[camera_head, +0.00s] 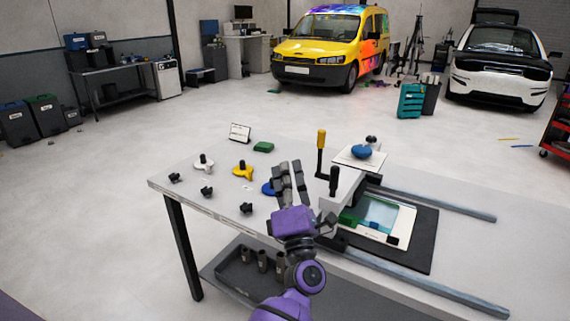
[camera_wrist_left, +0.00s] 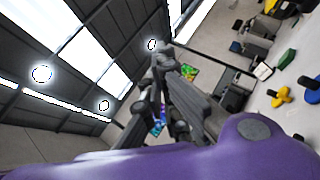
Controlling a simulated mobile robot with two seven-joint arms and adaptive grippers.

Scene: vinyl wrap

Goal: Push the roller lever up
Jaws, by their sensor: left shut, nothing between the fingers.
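My left gripper (camera_head: 291,167) points away over the table, just left of the roller press. It is shut and empty, and its dark fingers also fill the middle of the left wrist view (camera_wrist_left: 174,62). A lever with a yellow grip (camera_head: 321,139) on a dark stem stands upright beyond and right of the fingers. A black-handled lever (camera_head: 334,181) stands upright nearer, to the right of the fingers. I cannot tell which one is the roller lever. Both look apart from the gripper. Their lower ends are partly hidden. My right gripper is not in view.
The press has a grey rail (camera_head: 440,205) and a dark mat (camera_head: 424,240) with a framed sheet. A blue knob (camera_head: 361,151) sits behind on a white plate. Yellow (camera_head: 242,168) and green (camera_head: 263,147) pieces lie left.

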